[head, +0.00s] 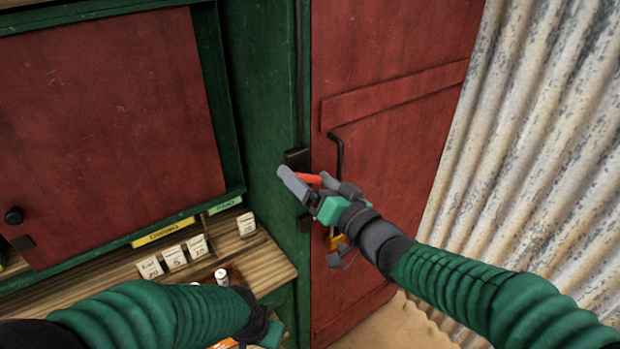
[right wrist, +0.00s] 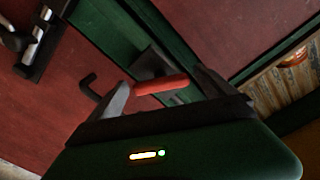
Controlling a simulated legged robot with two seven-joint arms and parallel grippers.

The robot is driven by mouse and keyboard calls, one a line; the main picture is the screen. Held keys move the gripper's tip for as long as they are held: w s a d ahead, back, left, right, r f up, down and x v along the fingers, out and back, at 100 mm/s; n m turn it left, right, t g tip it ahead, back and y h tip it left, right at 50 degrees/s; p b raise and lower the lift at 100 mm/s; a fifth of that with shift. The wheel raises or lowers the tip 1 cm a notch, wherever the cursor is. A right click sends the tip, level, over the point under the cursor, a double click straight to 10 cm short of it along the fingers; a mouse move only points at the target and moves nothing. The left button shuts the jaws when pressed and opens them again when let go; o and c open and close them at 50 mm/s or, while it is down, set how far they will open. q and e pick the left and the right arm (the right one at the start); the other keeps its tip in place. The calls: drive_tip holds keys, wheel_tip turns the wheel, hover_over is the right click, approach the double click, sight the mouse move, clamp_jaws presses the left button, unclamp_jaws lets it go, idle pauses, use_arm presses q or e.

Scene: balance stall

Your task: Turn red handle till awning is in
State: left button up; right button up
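The red handle (head: 309,178) sticks out near a dark bracket on the green post, beside the red door. In the right wrist view the red handle (right wrist: 160,84) lies between the two fingers of my right gripper (right wrist: 165,82), with a gap at its right end. My right gripper (head: 318,186) is open around the handle; whether a finger touches it I cannot tell. My left gripper (head: 268,334) is low at the bottom edge, mostly hidden behind my left forearm, and its fingers do not show. The awning is not visible in either view.
A black hooked rod (head: 339,155) is on the red door (head: 390,150), just behind my right gripper. A wooden counter (head: 265,262) with several price cards (head: 173,257) stands at lower left, under a red shutter (head: 105,130). A corrugated metal sheet (head: 540,150) stands at right.

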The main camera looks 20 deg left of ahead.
drive_tip(key=c, duration=1.3)
